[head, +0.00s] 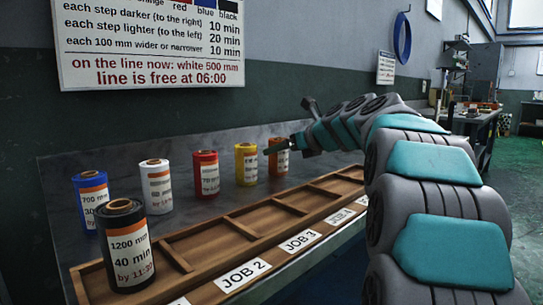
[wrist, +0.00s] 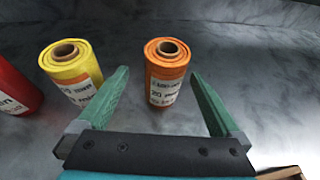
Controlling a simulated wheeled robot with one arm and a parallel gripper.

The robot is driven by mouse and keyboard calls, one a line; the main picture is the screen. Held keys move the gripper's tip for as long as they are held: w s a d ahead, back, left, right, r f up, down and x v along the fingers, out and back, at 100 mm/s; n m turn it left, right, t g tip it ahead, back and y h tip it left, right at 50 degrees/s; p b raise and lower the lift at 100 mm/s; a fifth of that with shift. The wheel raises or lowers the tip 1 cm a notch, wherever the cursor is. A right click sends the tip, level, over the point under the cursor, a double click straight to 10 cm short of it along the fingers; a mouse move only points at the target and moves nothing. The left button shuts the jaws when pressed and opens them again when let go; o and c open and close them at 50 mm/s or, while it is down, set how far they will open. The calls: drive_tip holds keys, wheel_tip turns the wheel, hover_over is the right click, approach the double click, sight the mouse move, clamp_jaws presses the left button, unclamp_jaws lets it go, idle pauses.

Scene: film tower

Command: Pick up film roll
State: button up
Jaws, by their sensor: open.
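An orange film roll (wrist: 167,70) stands upright on the grey metal table, ahead of my gripper and roughly between the lines of its two green fingers in the wrist view. My gripper (wrist: 158,90) is open and empty, with the orange roll just beyond its fingertips. In the head view my gripper (head: 300,142) is at the orange roll (head: 278,160), partly covering it. A yellow roll (head: 246,164) stands left of it; in the wrist view it is just outside the left finger (wrist: 72,68). Red (head: 206,175), white (head: 156,186) and blue (head: 91,199) rolls stand farther left.
A black roll (head: 124,245) stands in the first slot of a wooden tray (head: 241,228) along the table's front. The other visible slots look empty. Job labels (head: 243,274) line its front edge. A sign (head: 150,40) hangs on the wall behind.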

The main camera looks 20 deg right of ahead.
drive_tip(key=shift+d+b+x, duration=0.15)
drive_tip(key=shift+b+x, duration=0.2)
drive_tip(key=shift+x, duration=1.55)
drive_tip(key=shift+d+b+x, duration=0.15)
drive_tip(key=shift+b+x, duration=0.2)
drive_tip(key=shift+x, duration=1.5)
drive_tip(key=shift+r, duration=0.1)
drive_tip(key=shift+c, duration=0.4)
drive_tip(key=c, duration=1.5)
